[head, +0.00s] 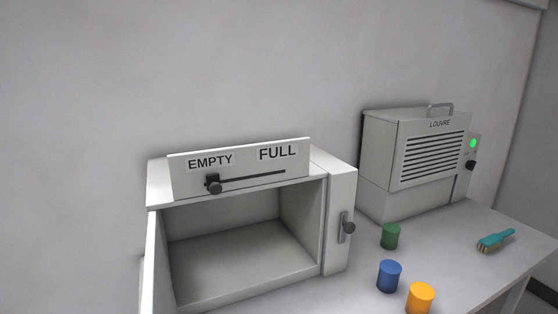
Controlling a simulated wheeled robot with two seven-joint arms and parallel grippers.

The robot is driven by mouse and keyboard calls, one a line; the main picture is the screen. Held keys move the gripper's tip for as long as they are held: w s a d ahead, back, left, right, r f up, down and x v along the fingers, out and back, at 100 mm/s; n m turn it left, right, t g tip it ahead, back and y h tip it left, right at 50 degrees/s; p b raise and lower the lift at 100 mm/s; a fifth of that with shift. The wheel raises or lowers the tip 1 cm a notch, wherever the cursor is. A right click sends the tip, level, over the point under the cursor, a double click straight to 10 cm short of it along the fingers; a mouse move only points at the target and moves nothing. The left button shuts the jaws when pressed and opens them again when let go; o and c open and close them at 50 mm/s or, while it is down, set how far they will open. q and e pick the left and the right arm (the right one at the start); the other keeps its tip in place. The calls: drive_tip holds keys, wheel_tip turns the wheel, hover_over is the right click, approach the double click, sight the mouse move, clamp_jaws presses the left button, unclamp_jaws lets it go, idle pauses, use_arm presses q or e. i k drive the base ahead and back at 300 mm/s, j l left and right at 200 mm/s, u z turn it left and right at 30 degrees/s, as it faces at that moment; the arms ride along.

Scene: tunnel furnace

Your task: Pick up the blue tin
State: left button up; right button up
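The blue tin (389,276) stands upright on the table, in the lower right of the head view. A green tin (390,236) stands behind it, and an orange tin (420,297) stands in front of it to the right. The blue tin is apart from the green one; a narrow gap or none shows between it and the orange one. Neither of my grippers shows in the head view.
An open-fronted, empty-looking box furnace (340,230) with an EMPTY/FULL slider panel (240,168) stands left of the tins. A louvred unit (420,160) with a lit green lamp (473,143) stands behind. A teal brush (496,240) lies on the table (460,265) at right.

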sight(389, 272)
drive_tip(key=k+j+u, duration=0.15)
drive_tip(key=j, duration=0.15)
drive_tip(key=k+j+u, duration=0.15)
drive_tip(key=j, duration=0.2)
drive_tip(key=i+z, duration=0.1)
drive_tip(key=z, duration=1.2)
